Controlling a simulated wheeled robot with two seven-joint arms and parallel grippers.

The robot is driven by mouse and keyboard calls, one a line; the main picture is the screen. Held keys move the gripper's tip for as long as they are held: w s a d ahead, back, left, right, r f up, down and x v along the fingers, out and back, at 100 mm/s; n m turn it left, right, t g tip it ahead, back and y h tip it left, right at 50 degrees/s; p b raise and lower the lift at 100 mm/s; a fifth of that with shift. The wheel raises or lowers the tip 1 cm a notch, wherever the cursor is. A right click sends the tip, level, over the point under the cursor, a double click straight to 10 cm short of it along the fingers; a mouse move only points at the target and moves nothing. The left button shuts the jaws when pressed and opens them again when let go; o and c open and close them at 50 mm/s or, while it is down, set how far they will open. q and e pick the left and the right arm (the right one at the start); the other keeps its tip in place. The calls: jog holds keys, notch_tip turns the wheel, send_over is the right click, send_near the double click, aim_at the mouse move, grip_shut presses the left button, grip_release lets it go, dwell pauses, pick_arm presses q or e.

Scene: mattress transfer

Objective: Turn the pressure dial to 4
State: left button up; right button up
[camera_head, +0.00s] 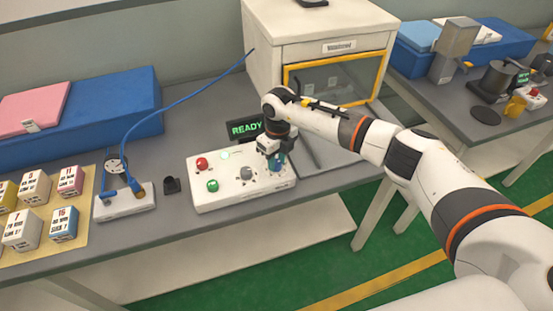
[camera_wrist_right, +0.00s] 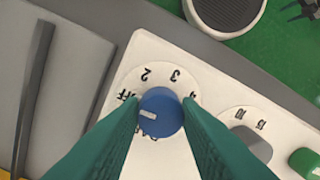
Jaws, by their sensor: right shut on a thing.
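The blue pressure dial (camera_wrist_right: 160,112) sits on the white control panel (camera_head: 230,198). In the right wrist view its short white mark points left, near the partly hidden "OFF" label. The numbers 2 and 3 show upside down above the dial; a mark at its upper right is mostly hidden by a finger. My right gripper (camera_head: 276,162) is over the panel's right part. Its teal fingers (camera_wrist_right: 162,115) are shut on the dial, one on each side. My left gripper is not in view.
The panel also has a red button (camera_head: 202,163), a green button (camera_head: 212,185) and a grey knob (camera_head: 246,173). A "READY" display (camera_head: 245,127) stands behind it. A white cabinet (camera_head: 300,25) is at the back. A power strip (camera_head: 125,203) with a blue cable lies to the left.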

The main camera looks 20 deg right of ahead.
jog(key=m, duration=0.7)
jog(key=shift+b, duration=0.3)
jog(key=m, duration=0.3)
jog(key=shift+r+m, duration=0.1)
jog(key=shift+m, duration=0.2)
jog(key=m, duration=0.3)
jog(key=shift+a+m+t, duration=0.1)
jog(key=shift+m+t, duration=0.2)
jog(key=m, duration=0.3)
jog(key=shift+m+p, duration=0.3)
jog(key=shift+p, duration=0.1)
jog(key=m, duration=0.3)
jog(key=shift+m+p, duration=0.35)
jog(key=shift+m, duration=0.05)
jog(key=m+p, duration=0.1)
jog(key=m, duration=0.5)
jog(key=shift+h+p, duration=0.3)
jog(key=shift+m, duration=0.4)
